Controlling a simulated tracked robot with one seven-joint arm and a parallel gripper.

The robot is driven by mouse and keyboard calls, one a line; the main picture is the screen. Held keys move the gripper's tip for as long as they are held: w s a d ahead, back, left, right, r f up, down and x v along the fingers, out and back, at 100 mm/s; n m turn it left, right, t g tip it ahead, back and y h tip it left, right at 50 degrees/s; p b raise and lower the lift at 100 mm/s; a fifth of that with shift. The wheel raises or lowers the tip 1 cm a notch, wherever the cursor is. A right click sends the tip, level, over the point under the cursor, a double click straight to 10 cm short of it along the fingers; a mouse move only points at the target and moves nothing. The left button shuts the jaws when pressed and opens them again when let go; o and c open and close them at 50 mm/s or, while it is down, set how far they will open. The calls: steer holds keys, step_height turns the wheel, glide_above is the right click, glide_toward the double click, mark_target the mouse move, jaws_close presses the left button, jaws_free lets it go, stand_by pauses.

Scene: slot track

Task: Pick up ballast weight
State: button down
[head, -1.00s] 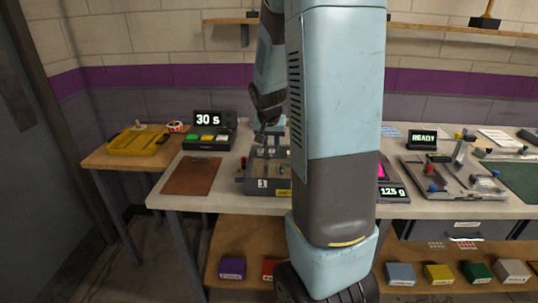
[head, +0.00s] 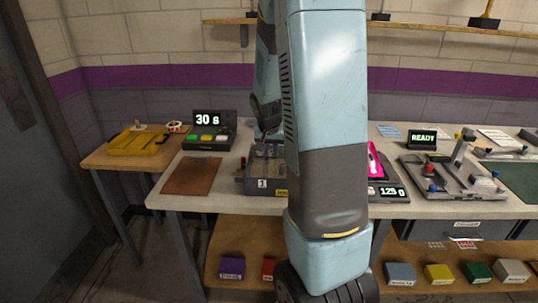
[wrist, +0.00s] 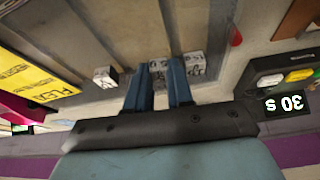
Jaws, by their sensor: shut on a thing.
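In the wrist view my gripper (wrist: 160,72) points at a grey slotted box, with its two blue fingers close together. It is shut on a small speckled grey block, the ballast weight (wrist: 159,67), which is largely hidden between the fingertips. Similar speckled pieces lie just right of the fingers and farther left. In the head view the slotted box (head: 262,186), marked 1, stands on the bench, partly hidden by my arm. My fingertips cannot be made out there. I cannot tell whether the weight is clear of the box.
A timer reading 30 s (head: 208,132) stands behind a brown mat (head: 192,176). A scale reading 125 g (head: 388,193) is right of my arm. A READY display (head: 422,139) and a metal fixture (head: 450,180) stand farther right. The mat is bare.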

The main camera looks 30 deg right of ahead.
steer(key=shift+r, duration=0.25)
step_height(320, 180, up, 2)
steer(key=shift+w+r, duration=0.1)
steer(key=shift+r, duration=0.05)
steer(key=s+d+r, duration=0.1)
steer(key=s+r, duration=0.9)
steer(key=s, duration=0.4)
steer(key=shift+d, duration=0.1)
